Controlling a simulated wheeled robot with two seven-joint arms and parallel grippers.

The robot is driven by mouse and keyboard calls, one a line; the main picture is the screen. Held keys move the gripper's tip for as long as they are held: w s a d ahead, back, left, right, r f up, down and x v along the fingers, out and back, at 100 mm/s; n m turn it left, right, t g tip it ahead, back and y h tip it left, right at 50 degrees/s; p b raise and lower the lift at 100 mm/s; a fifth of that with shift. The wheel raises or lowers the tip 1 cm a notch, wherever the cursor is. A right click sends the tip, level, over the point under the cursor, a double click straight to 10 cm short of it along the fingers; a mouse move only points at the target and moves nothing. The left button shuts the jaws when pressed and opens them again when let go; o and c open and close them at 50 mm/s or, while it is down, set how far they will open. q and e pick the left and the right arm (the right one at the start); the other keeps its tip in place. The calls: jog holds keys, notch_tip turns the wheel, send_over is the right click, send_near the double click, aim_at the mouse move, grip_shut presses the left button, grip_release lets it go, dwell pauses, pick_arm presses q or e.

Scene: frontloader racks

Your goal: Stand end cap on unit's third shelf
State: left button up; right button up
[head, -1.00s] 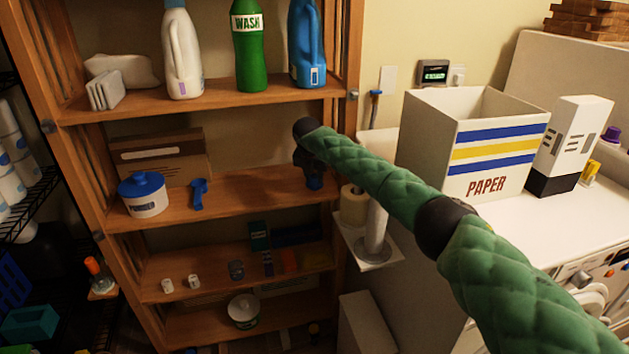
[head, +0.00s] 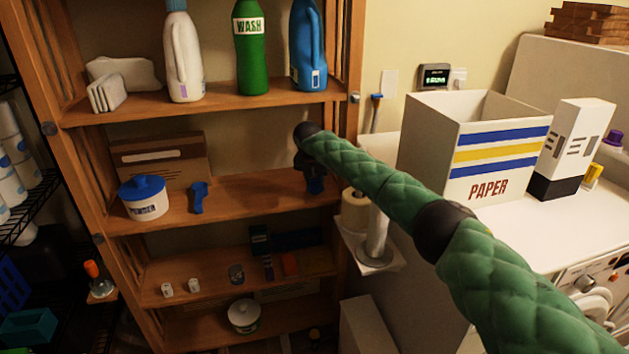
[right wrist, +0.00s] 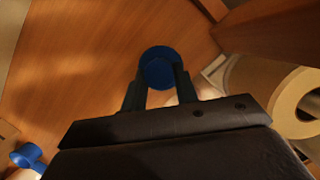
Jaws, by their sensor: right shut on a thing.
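The blue round end cap (right wrist: 158,66) is between the fingertips of my right gripper (right wrist: 157,80) in the right wrist view. The jaws are shut on it. In the head view, the dark right gripper (head: 312,170) is at the right end of the unit's shelf (head: 250,190) with the lidded tub, and the blue cap (head: 315,186) shows just below it. The cap is over or on the wooden board; I cannot tell whether it touches. My left gripper is not in view.
The same shelf holds a white tub with a blue lid (head: 143,197), a blue scoop (head: 199,197) and a cardboard box (head: 160,158) at left. Its middle is clear. The unit's right post (head: 347,120) and a paper roll (head: 354,210) are close to my right arm.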

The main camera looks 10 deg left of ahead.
jog(key=shift+f, duration=0.4)
jog(key=o, duration=1.2)
jog(key=shift+c, duration=0.2)
jog(key=shift+o, duration=0.5)
jog(key=o, duration=0.5)
jog(key=shift+c, duration=0.2)
